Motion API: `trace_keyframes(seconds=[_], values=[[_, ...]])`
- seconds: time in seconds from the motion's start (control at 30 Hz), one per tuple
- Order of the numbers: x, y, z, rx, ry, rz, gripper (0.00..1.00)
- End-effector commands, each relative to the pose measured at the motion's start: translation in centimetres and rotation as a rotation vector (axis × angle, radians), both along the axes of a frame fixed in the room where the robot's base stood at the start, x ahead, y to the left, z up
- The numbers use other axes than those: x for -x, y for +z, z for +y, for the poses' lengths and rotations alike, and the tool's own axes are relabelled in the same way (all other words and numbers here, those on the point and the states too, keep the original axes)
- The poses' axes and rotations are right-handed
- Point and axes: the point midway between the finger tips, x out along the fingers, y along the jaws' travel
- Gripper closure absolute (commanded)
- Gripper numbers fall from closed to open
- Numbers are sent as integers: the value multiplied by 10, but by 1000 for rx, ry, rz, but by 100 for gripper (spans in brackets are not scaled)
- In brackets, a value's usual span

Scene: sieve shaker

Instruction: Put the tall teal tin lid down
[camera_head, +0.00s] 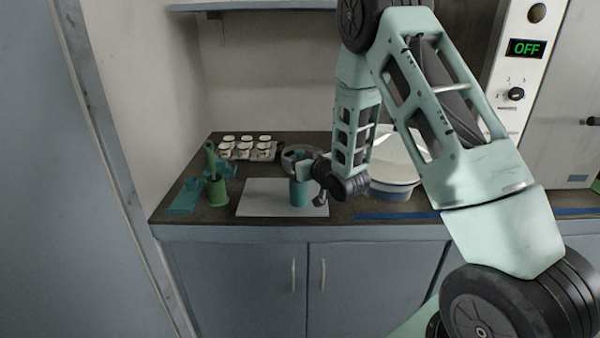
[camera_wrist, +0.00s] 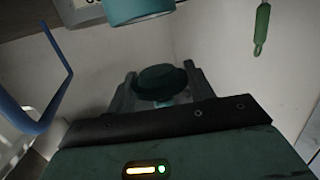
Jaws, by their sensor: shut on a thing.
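My gripper (camera_wrist: 162,88) is shut on the dark teal lid (camera_wrist: 161,80), which sits between its two fingers in the wrist view. The lid is hard to make out there. A teal cylinder (camera_wrist: 136,8), likely the tin, is cut off by the top edge of the wrist view. I cannot tell whether the lid touches the tin.
A green holder (camera_head: 216,192) and a flat teal piece (camera_head: 185,198) stand left of the mat. A rack of several white cups (camera_head: 246,148) is behind. A white, blue-based vessel (camera_head: 395,187) is to the right. The mat's left part is clear.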

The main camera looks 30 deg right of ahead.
Motion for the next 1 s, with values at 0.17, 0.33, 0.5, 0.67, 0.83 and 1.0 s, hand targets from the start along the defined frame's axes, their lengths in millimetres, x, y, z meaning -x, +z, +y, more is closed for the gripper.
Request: trace_keyframes(seconds=[0.17,0.33,0.5,0.67,0.83,1.0], values=[[0,-20,0,-1,0,2,69],[0,-41,0,-1,0,1,69],[0,-45,0,0,0,-3,69],[0,-45,0,0,0,-3,69],[0,-50,0,0,0,-2,69],[0,-54,0,0,0,-2,69]])
